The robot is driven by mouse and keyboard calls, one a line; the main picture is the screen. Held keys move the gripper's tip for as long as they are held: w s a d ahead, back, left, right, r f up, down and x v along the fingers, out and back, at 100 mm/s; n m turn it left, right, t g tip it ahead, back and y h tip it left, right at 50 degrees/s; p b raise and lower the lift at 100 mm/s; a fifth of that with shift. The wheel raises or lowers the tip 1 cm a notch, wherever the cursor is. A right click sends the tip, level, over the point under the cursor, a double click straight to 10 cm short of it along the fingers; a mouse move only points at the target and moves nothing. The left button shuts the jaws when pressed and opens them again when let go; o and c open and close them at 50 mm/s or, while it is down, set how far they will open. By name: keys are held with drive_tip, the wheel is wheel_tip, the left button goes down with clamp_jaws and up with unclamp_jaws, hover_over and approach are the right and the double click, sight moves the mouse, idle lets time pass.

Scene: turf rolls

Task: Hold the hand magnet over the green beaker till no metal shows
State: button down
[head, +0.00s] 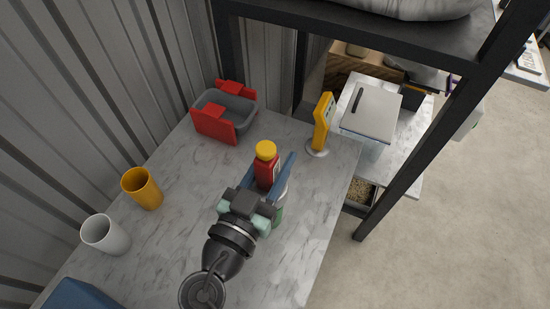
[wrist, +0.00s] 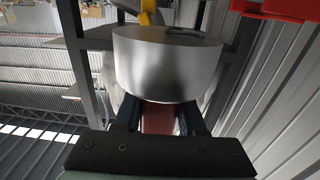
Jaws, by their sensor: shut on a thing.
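The hand magnet (head: 266,169) has a red body with a yellow top and stands upright between my fingers. In the wrist view its red part (wrist: 158,118) is between the fingers, with a wide silver cylinder (wrist: 167,65) at its end. My gripper (head: 268,174) is shut on the red part, above the worktop. A bit of green (head: 278,214), likely the green beaker, shows beside and below my gripper. The rest of it is hidden by my gripper, so its contents and the gap to the magnet cannot be seen.
On the marble worktop (head: 175,230) stand an orange cup (head: 142,189), a white cup (head: 105,236), a grey bin with red ends (head: 226,107) and a yellow post-like device (head: 322,124). A dark shelf frame (head: 425,150) rises at the right.

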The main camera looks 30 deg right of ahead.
wheel_tip(320, 180, up, 8)
drive_tip(key=p, duration=0.4)
drive_tip(key=shift+f, duration=0.15)
idle(0.4)
drive_tip(key=w+a+f+n+t+y, duration=0.2)
drive_tip(key=a+f+n+t+y, duration=0.4)
drive_tip(key=a, duration=0.8)
wheel_tip(320, 180, down, 4)
drive_tip(key=n+y, duration=0.1)
drive_tip(key=y, duration=0.2)
drive_tip(key=shift+a, duration=0.3)
